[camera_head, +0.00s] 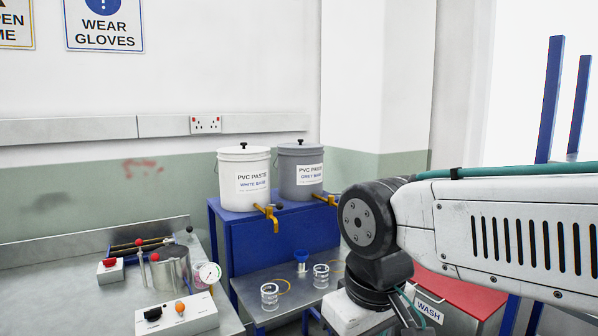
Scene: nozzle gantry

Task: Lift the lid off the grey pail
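The grey pail (304,186) stands upright on a blue stand at the middle of the view, to the right of a white pail. Its label reads "PVC PASTE, GREY BASE". Its grey lid (290,147) sits on top, with a small black knob (300,140) at the centre. A brass tap sticks out low on its front. My arm comes in from the right, and its black joint is in front of and to the right of the pail. My gripper is not in the picture.
The white pail (232,186) stands close beside the grey one on the blue stand (250,240). A lower metal shelf (262,284) holds two clear jars. A metal bench (100,285) at left carries a steel pot, a gauge and a switch box. A red "WASH" bin (465,300) is below my arm.

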